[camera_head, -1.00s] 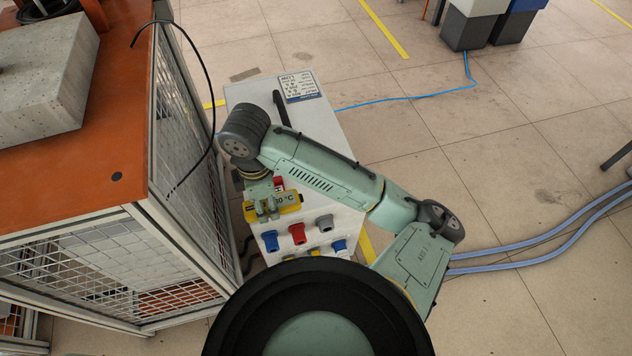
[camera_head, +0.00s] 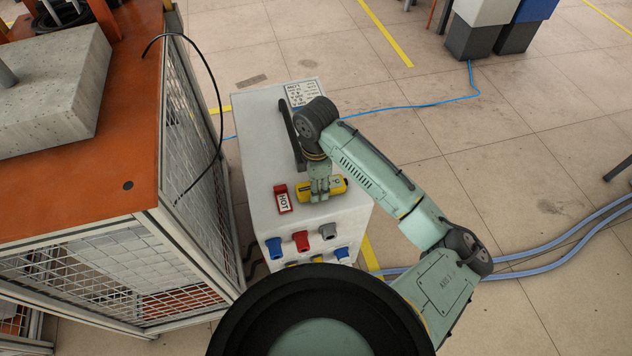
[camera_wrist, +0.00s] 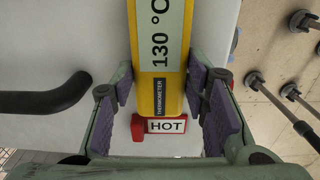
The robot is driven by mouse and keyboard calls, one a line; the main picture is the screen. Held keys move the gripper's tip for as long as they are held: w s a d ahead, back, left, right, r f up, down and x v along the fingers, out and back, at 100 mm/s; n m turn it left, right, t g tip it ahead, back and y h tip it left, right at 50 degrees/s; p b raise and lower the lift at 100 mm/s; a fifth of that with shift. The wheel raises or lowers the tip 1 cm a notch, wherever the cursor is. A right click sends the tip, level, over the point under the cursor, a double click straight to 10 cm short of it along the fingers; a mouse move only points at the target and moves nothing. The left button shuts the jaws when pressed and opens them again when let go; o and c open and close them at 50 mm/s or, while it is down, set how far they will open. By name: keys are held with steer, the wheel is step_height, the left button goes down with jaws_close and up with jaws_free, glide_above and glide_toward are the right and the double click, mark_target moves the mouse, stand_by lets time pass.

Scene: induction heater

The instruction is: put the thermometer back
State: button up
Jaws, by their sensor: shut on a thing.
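The thermometer (camera_head: 336,185) is a yellow block over the white cabinet's (camera_head: 255,150) top, right of the red HOT sign (camera_head: 283,200). In the wrist view the thermometer (camera_wrist: 160,80) shows a pale display reading 130 °C and a black THERMOMETER label. My gripper (camera_head: 320,196) is shut on it, with purple finger pads (camera_wrist: 164,95) on both its sides. The HOT sign (camera_wrist: 160,127) shows beyond the thermometer's lower end in the wrist view. I cannot tell whether the thermometer touches the cabinet top.
A black handle (camera_head: 291,135) rises from the cabinet, left of my arm. Coloured sockets (camera_head: 301,240) are on its front. An orange-topped bench (camera_head: 105,190) with mesh sides and a concrete block (camera_head: 55,90) stands at left. A black cable (camera_head: 205,85) hangs between. The floor at right is mostly open.

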steer(key=shift+f, duration=0.1)
steer(key=o, duration=1.2)
steer(key=shift+o, duration=0.2)
step_height(320, 180, up, 12)
